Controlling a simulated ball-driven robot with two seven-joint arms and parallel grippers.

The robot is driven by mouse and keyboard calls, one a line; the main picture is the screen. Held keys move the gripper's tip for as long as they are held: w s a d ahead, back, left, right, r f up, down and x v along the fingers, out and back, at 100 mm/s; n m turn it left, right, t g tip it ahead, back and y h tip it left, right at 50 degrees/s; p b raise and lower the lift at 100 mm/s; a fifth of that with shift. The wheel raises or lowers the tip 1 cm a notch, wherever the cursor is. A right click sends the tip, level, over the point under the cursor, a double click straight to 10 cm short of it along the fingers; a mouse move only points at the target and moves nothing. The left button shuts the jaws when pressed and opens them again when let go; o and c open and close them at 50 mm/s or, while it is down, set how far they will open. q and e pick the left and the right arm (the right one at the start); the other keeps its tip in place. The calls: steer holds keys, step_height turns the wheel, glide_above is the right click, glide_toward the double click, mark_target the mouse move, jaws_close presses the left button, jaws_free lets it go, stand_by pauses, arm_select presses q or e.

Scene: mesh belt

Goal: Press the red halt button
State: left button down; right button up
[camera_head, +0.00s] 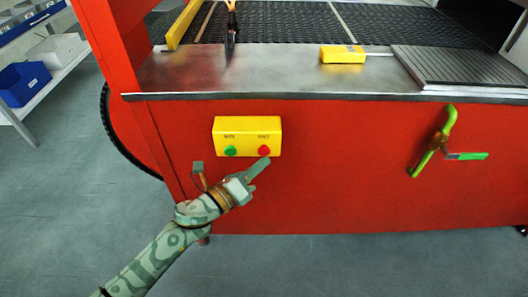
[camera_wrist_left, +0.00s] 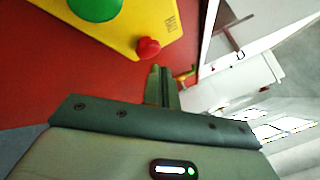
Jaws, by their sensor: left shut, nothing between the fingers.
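The red halt button (camera_head: 264,151) sits on the right of a yellow control box (camera_head: 247,130) on the red front panel. A green button (camera_head: 230,151) is to its left on the same box. My left gripper (camera_head: 262,163) is shut and empty, its tips just below the red button in the head view. In the left wrist view the red button (camera_wrist_left: 148,48) stands out from the box, just beyond the shut fingertips (camera_wrist_left: 155,72). A small gap shows there between tips and button. My right gripper is not in view.
A green lever (camera_head: 433,142) sticks out of the red panel (camera_head: 340,180) on the right. A yellow block (camera_head: 342,54) lies on the metal ledge above. Blue bins (camera_head: 24,83) stand on a shelf at far left. The panel around the box is clear.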

arm_select(q)
steer(key=shift+w, duration=0.1)
steer(key=shift+w, duration=0.35)
steer(key=shift+w, duration=0.5)
stand_by(0.7)
steer(key=shift+s+r, duration=0.1)
steer(key=shift+s, duration=0.85)
steer(key=s+p, duration=0.1)
steer(key=s, duration=0.4)
stand_by(0.3)
